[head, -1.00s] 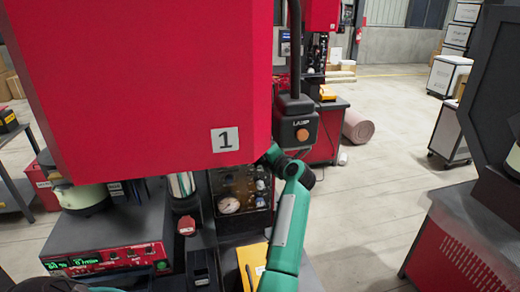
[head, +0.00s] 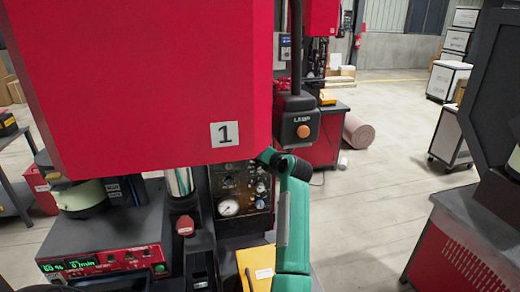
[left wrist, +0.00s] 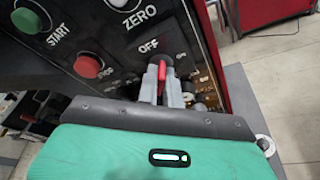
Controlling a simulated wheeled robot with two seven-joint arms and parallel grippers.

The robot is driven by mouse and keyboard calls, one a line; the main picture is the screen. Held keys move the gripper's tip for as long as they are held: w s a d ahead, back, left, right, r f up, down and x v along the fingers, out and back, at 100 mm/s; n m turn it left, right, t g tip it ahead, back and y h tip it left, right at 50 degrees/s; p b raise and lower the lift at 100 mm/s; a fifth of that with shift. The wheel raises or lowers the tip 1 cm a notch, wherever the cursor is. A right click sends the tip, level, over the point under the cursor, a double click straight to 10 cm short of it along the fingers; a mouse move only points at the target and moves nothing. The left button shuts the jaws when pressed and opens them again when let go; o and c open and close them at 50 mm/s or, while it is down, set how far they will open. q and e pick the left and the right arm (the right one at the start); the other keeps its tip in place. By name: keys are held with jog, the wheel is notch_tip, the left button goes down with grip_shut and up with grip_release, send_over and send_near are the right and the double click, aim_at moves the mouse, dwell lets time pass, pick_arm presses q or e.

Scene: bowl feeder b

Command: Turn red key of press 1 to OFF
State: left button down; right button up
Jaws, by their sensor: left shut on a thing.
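In the left wrist view, the red key (left wrist: 162,70) sits on a dark control panel (left wrist: 112,54), below an OFF label (left wrist: 149,47). A smaller, blurred label is to the right of the key. The key looks roughly upright in the picture; its exact turn is hard to tell. My left gripper (left wrist: 162,88) is shut on the key, with a grey finger on each side, partly hiding its lower part. In the head view, press 1 (head: 150,80) is a large red machine with a "1" plate. The key and both grippers do not show there.
A green START button (left wrist: 27,20), a red button (left wrist: 88,66) and a white ZERO button (left wrist: 122,4) are near the key. In the head view, a lamp box (head: 297,121) hangs beside the press, and a yellow folder (head: 257,268) lies below.

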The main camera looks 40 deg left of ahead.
pick_arm(q)
jog(key=shift+f, duration=0.1)
jog(key=shift+n+t+h+b, duration=0.3)
jog(key=shift+n+h+b, duration=0.2)
jog(key=shift+n+b, duration=0.55)
jog(key=shift+d+n, duration=0.2)
jog(key=shift+n, duration=0.45)
jog(key=shift+t+h, duration=0.3)
jog(key=shift+r+b, duration=0.2)
jog(key=shift+b, duration=0.1)
